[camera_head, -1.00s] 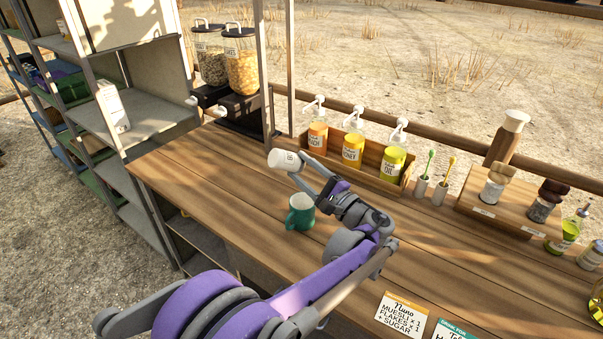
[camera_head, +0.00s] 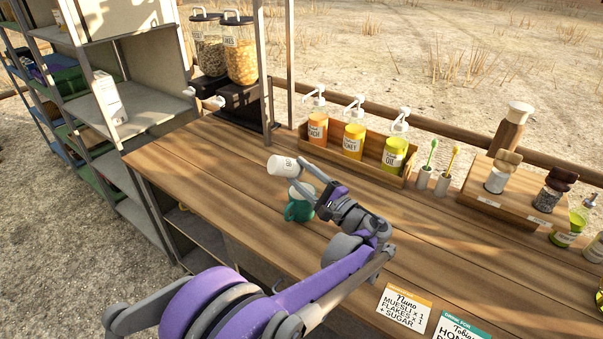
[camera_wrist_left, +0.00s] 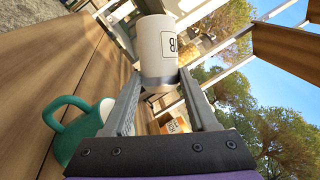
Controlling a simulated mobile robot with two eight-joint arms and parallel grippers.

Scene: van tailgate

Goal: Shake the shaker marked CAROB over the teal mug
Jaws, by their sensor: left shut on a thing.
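My left gripper (camera_head: 293,166) is shut on a white shaker (camera_head: 279,166). The shaker is tilted well over, almost on its side, in the air above and a little left of the teal mug in the head view. Its label is too small and partly turned away to read. The teal mug (camera_head: 296,211) stands upright on the wooden counter, its handle to the left, partly behind my gripper. In the left wrist view the shaker (camera_wrist_left: 157,50) sits between both fingers, and the mug (camera_wrist_left: 85,135) shows at lower left. My right gripper is not in view.
A wooden rack (camera_head: 349,170) of pump bottles stands behind the mug. A wooden block (camera_head: 513,195) with other shakers is at the right. Two cereal dispensers (camera_head: 239,50) stand at the back left. Order cards (camera_head: 404,308) lie at the front. Counter left of the mug is clear.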

